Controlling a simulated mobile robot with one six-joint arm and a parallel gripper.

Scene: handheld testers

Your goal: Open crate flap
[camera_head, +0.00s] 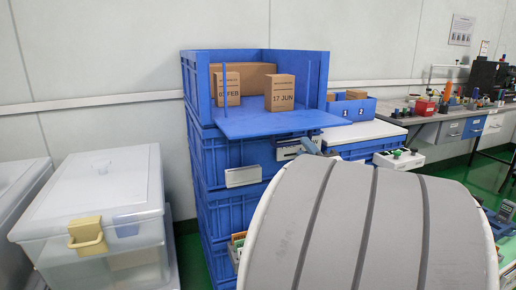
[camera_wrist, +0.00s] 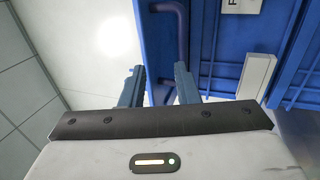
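A stack of blue crates stands against the wall in the head view. The top crate (camera_head: 205,88) is open at the front, and its flap (camera_head: 265,122) is folded down, sticking out roughly level toward me. Two cardboard boxes inside read FEB (camera_head: 228,90) and 17 JUN (camera_head: 279,93); a longer box lies behind. A dark bar handle (camera_wrist: 183,28) on a blue panel (camera_wrist: 215,45) is just beyond the right finger; contact cannot be told. My arm hides much of the head view.
A clear lidded bin (camera_head: 95,200) with a yellow latch stands left of the stack. A white-topped surface (camera_head: 360,131) with a small blue bin (camera_head: 352,107) is to the right, and a workbench (camera_head: 440,114) with tools is farther right. Green floor shows between.

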